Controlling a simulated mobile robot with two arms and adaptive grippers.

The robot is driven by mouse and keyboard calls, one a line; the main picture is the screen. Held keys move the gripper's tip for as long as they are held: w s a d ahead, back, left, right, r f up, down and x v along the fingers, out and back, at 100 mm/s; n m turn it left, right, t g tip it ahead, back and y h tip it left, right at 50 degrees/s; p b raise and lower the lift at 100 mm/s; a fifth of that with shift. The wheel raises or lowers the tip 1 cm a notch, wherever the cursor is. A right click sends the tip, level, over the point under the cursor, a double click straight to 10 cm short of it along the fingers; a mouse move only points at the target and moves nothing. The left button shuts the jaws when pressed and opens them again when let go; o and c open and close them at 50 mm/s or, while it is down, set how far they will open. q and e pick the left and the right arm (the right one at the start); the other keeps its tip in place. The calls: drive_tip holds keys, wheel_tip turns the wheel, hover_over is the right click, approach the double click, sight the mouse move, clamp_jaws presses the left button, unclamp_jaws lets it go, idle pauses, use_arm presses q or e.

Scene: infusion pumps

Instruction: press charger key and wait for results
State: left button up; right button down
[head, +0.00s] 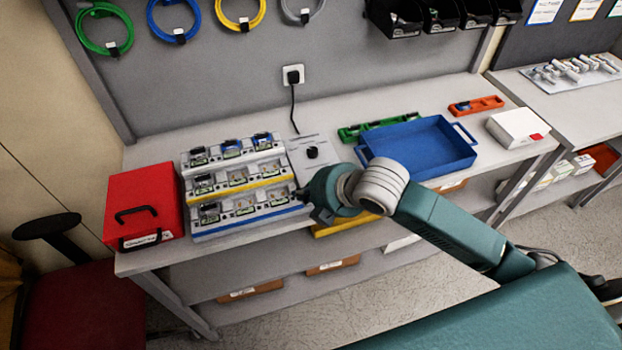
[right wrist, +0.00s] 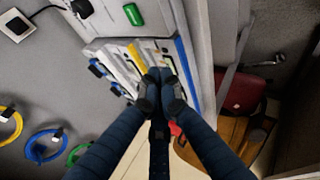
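A three-tier rack (head: 238,212) stands on the bench with several small devices in its rows. Beside it is a pale charger plate (head: 302,146) with a black plug on it. In the right wrist view, a green key (right wrist: 133,14) shows on a pale surface at the top. In the head view my arm seems to cover it. My right gripper (head: 301,193) is at the rack's right front edge, pointing left. In the right wrist view its fingertips (right wrist: 160,84) are together with nothing visible between them, over the rack (right wrist: 130,52). Contact cannot be told. My left gripper is out of view.
A red case (head: 142,198) stands left of the rack. A blue tray (head: 425,142), a green holder (head: 380,126) and a white box (head: 516,127) are to the right. A wall socket (head: 293,75) has a black cable down to the plate. Bare bench shows behind the tray.

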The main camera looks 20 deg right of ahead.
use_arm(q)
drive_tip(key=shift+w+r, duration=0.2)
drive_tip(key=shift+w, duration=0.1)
use_arm(e)
drive_tip(key=w+d+r+n, duration=0.5)
drive_tip(key=w+r+n, duration=0.1)
drive_tip(key=shift+r+t, duration=0.4)
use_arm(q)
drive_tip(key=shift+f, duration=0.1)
use_arm(e)
drive_tip(key=shift+f, duration=0.1)
